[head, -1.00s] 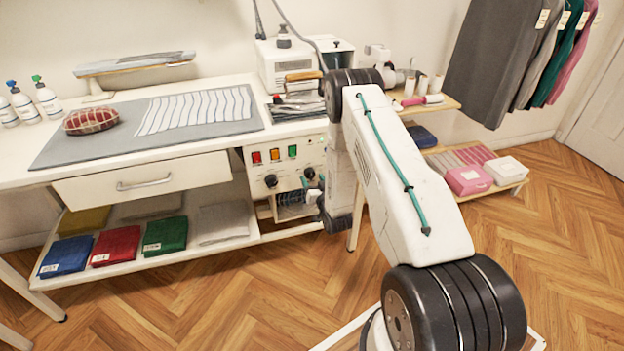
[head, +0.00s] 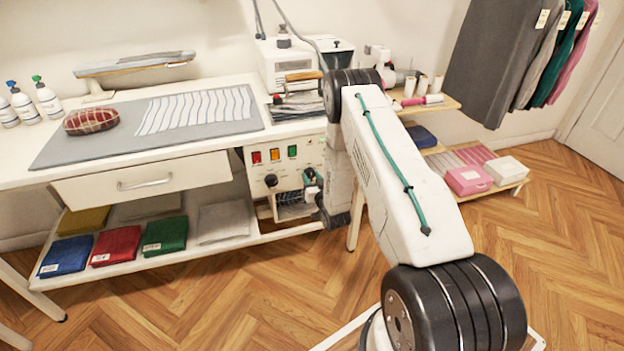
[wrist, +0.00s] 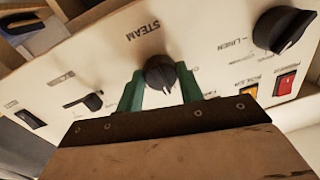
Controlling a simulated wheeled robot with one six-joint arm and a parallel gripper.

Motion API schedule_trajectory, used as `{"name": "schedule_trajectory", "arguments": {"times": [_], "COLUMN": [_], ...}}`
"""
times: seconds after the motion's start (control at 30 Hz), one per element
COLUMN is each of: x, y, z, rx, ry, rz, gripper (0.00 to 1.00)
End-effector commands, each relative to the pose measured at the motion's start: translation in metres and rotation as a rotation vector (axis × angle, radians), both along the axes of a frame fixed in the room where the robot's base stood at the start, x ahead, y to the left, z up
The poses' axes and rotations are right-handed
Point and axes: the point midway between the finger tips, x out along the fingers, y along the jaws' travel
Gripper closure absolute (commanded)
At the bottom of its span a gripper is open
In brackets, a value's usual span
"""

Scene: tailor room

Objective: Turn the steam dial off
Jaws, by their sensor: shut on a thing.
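The steam dial (wrist: 160,72) is a black round knob under the label STEAM on the white control panel (wrist: 205,45). It sits between the two green fingers of my gripper (wrist: 160,84) in the wrist view, and the fingers are shut on its sides. The dial has a pale pointer mark on its lower part; which setting it marks is not readable. In the head view my gripper (head: 310,180) is at the right part of the panel, and it and my arm hide most of the dial.
A larger black dial (wrist: 283,30) marked LINEN is nearby on the panel. Red (wrist: 286,83) and orange (wrist: 249,90) switches sit below it. A small black slider knob (wrist: 92,102) and a black switch (wrist: 30,119) are on the other side. Folded cloths (head: 165,235) lie on the low shelf.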

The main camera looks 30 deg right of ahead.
Motion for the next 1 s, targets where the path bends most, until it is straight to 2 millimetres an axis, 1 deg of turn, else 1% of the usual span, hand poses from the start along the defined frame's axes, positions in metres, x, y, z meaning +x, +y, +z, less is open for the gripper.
{"name": "schedule_trajectory", "arguments": {"times": [0.27,0.7,1.0], "x": [-0.0002,-0.0005,-0.0005], "y": [-0.0002,-0.0003,-0.0005], "z": [0.0004,0.0013,0.0017], "rx": [-0.174,-0.572,-0.800], "ry": [0.050,0.165,0.232], "rz": [0.000,0.002,0.001], "gripper": [0.86,0.86,0.86]}}
